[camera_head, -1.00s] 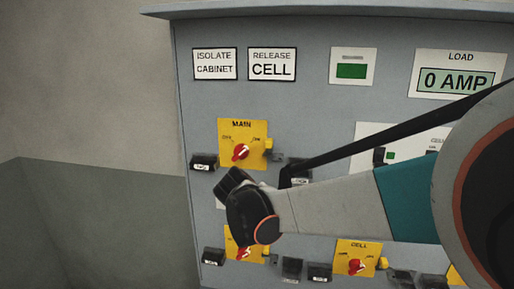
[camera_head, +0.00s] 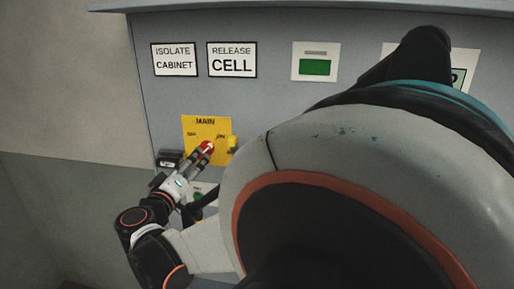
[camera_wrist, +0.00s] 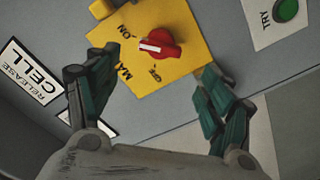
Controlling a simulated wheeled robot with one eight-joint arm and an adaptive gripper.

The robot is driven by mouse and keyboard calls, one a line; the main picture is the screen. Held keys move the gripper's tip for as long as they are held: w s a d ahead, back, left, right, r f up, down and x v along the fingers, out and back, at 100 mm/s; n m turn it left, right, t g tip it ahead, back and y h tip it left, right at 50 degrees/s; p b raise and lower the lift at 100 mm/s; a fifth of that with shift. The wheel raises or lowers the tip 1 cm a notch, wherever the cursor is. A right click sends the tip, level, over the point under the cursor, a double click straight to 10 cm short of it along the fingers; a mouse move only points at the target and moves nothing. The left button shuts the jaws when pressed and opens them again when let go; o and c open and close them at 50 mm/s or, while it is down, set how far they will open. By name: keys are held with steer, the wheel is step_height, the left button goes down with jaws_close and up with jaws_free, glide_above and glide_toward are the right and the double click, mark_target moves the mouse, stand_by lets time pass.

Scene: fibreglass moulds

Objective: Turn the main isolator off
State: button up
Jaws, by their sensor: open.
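The main isolator is a red knob (camera_head: 207,147) on a yellow plate (camera_head: 192,125) marked MAIN, with OFF on the left and ON on the right. In the wrist view the knob (camera_wrist: 165,42) has a white mark pointing left, nearer the ON lettering than OFF. My gripper (camera_head: 200,154) is at the knob, reaching up from below left. In the wrist view my gripper (camera_wrist: 160,63) is open, one finger on each side of the knob, with gaps showing. Contact is not clear in the head view.
A TRY plate with a green button (camera_wrist: 287,10) is nearby. My arm hides the panel's lower right.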

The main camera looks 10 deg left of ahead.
mark_target(203, 149)
steer(key=w, duration=0.9)
steer(key=shift+w+d+p, duration=0.3)
steer(key=shift+d, duration=0.1)
steer(key=c, duration=1.1)
